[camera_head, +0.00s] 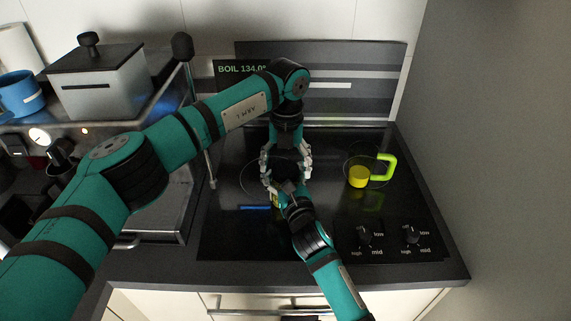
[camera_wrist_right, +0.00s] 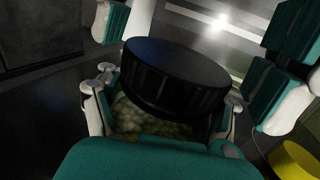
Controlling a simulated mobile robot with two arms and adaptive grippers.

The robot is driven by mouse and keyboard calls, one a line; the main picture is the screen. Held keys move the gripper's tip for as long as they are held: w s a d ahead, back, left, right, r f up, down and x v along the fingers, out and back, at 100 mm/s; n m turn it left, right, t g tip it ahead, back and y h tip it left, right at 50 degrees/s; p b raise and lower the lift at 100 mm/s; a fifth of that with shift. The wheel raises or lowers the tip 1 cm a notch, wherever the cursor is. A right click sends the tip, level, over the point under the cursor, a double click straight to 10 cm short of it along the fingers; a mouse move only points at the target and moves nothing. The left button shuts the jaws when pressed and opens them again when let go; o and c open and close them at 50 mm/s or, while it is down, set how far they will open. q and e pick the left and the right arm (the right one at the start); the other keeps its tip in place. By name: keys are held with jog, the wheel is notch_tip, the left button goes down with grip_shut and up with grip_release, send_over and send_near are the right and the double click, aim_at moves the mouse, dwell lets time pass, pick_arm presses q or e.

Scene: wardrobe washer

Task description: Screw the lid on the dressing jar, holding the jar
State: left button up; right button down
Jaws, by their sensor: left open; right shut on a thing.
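The dressing jar (camera_wrist_right: 150,118) is clear with pale green-yellow contents. My right gripper (camera_wrist_right: 160,122) is shut on it and holds it from the front. The wide black lid (camera_wrist_right: 175,78) sits over the jar's mouth; I cannot tell whether it is threaded on. My left gripper (camera_head: 287,172) comes down from above, open, with its fingers spread apart around the lid. Its fingers also show on both sides of the lid in the right wrist view. In the head view my right gripper (camera_head: 288,188) meets it, and the two grippers hide most of the jar and lid.

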pick_arm(q)
jog(key=shift+r, duration=2.2)
pick_arm(e)
jog(key=shift+f, duration=0.15)
pick_arm(q)
jog(key=o, duration=0.4)
jog(key=shift+r, duration=0.1)
notch_tip(320, 180, up, 7)
jog(key=shift+r, duration=0.15)
jog(key=shift+d, duration=0.1)
pick_arm(e)
grip_release()
